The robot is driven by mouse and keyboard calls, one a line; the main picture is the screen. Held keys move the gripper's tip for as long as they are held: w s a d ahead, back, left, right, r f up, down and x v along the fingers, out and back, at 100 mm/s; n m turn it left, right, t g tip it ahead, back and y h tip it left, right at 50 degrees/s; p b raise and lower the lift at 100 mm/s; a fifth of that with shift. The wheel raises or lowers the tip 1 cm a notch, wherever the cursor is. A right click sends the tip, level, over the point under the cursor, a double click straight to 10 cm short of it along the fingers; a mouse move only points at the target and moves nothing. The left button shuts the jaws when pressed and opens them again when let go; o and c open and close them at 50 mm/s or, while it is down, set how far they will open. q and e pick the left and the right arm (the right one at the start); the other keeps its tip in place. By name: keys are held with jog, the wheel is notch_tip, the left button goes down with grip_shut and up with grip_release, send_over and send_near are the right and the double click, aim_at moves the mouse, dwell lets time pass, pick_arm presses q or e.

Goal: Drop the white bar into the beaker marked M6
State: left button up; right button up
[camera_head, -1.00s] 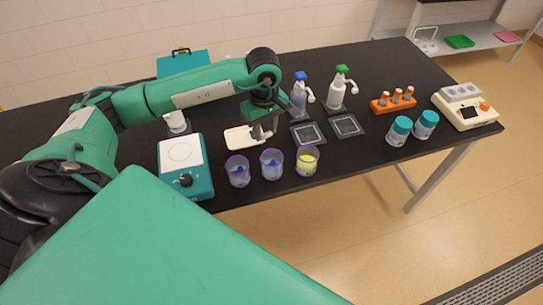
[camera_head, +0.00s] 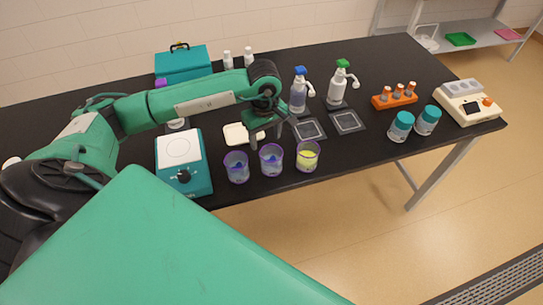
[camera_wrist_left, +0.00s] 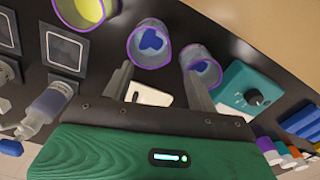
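My left gripper (camera_head: 270,134) is open above the right end of a small cream-white tray (camera_head: 236,132). In the left wrist view its two fingers (camera_wrist_left: 158,82) stand apart with part of the tray (camera_wrist_left: 150,93) showing between and beyond them. I cannot make out the white bar for certain in either view. Three purple-rimmed beakers stand along the front edge: a left one with blue contents (camera_head: 237,170), a middle one with blue contents (camera_head: 271,162) and a right one with yellow contents (camera_head: 307,158). Their marks are too small to read. My right gripper is not in view.
A teal stirrer with a white plate (camera_head: 183,165) stands left of the beakers. Two spray bottles (camera_head: 299,92) (camera_head: 338,88), dark square pads (camera_head: 347,121), an orange rack (camera_head: 395,97) and two teal-lidded jars (camera_head: 401,126) stand to the right. A teal case (camera_head: 183,66) is behind.

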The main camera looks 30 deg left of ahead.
pick_arm(q)
notch_tip(320, 180, up, 14)
jog(key=b, duration=0.4)
dwell(0.3)
jog(key=shift+d+f, duration=0.1)
jog(key=shift+f, duration=0.1)
